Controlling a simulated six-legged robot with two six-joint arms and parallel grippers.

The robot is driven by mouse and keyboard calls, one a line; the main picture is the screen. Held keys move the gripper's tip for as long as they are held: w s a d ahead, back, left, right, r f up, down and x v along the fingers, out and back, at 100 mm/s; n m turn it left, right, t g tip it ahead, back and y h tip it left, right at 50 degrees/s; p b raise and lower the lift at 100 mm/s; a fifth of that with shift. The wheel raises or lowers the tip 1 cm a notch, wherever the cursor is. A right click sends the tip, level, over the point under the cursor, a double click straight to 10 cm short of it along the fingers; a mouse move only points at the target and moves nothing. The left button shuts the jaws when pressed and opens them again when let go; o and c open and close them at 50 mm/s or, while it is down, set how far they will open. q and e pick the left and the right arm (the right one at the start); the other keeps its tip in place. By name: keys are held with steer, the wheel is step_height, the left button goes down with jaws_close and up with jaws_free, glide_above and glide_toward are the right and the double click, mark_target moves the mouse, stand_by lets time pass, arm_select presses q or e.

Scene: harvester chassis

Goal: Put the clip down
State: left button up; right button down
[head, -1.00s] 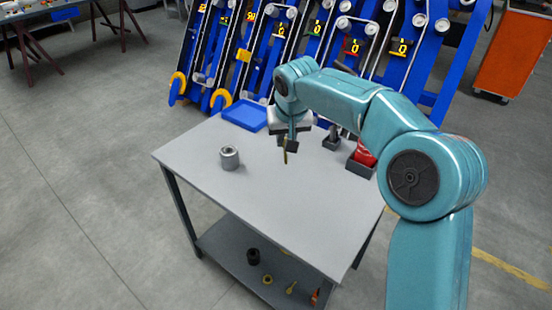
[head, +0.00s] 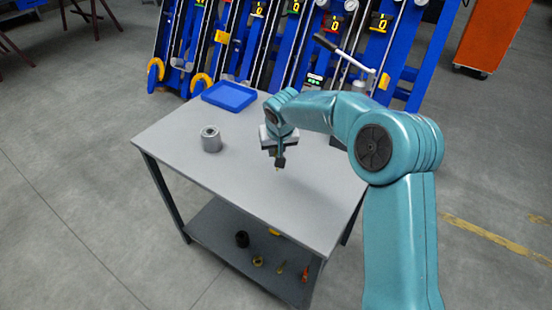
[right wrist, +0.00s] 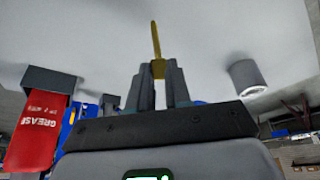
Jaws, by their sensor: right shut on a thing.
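My right gripper (head: 279,161) is over the middle of the grey workbench (head: 190,165), pointing down. In the right wrist view its two dark fingers (right wrist: 159,72) are shut on a thin yellow clip (right wrist: 155,40), which sticks out past the fingertips. In the head view the clip is mostly hidden by the gripper. I cannot tell whether the clip touches the bench top. My left gripper is not in view.
A grey metal cylinder (head: 211,141) stands left of the gripper. A blue tray (head: 230,96) lies at the back edge. The wrist view shows a red grease tube (right wrist: 36,130) in a dark holder. The lower shelf (head: 215,232) holds small parts. The bench front is clear.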

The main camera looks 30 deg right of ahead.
step_height(320, 180, down, 4)
steer(key=shift+r, duration=0.1)
steer(key=c, duration=1.1)
jaws_free()
steer(key=shift+o, duration=0.2)
